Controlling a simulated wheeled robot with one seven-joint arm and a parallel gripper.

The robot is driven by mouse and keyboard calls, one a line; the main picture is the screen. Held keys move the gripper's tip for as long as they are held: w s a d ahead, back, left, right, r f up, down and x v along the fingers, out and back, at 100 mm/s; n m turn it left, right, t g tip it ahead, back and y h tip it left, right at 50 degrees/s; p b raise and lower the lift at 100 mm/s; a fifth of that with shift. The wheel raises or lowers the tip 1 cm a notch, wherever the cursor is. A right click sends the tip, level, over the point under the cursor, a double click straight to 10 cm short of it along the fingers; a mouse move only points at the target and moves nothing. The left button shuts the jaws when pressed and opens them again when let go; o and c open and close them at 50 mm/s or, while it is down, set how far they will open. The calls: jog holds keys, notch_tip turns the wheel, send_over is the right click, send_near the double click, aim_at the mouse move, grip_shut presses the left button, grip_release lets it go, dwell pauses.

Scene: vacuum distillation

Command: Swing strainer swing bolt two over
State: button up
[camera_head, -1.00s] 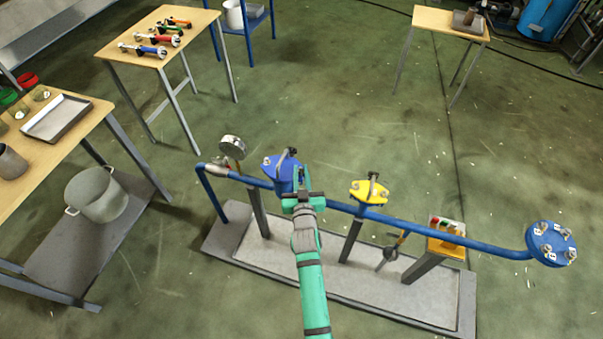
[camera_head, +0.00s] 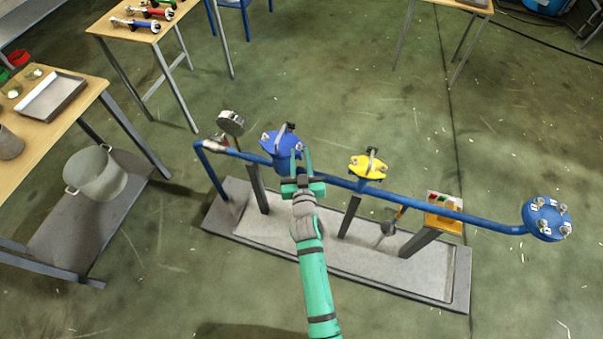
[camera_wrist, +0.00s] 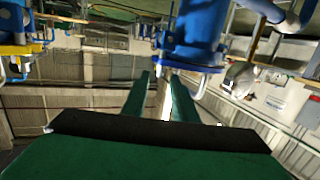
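The blue strainer (camera_head: 281,144) stands on the blue pipe left of centre, with a dark bar and metal bolts on its lid. Which bolt is number two I cannot tell. My gripper (camera_head: 303,160) is just right of and in front of the strainer, with its green fingers pointing up past it. In the wrist view, the blue strainer body (camera_wrist: 199,28) with a flange and metal bolt fittings is beyond the fingertips.
A yellow-lidded fitting (camera_head: 368,166) stands right of my gripper on the pipe (camera_head: 450,214). A blue bolted flange (camera_head: 547,217) ends the pipe at right. A gauge (camera_head: 231,123) is at left. The rig stands on a grey base (camera_head: 440,292). Open floor lies around it.

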jog(key=s, duration=0.7)
jog(key=shift+d+r, duration=0.2)
jog(key=shift+r, duration=0.15)
jog(key=s+d+f+n+g, duration=0.1)
jog(key=s+d, duration=0.1)
jog(key=s, duration=0.8)
jog(key=s+d, duration=0.2)
jog(key=s, duration=0.9)
jog(key=s+a+r+m, duration=0.1)
jog(key=s+a+r, duration=0.1)
jog(key=s, duration=0.5)
jog(key=s+a+r+m+h, duration=0.1)
jog(key=s+r, duration=0.4)
jog(key=s, duration=0.3)
jog(key=shift+s+a, duration=0.2)
jog(key=shift+a, duration=0.2)
jog(key=shift+r, duration=0.1)
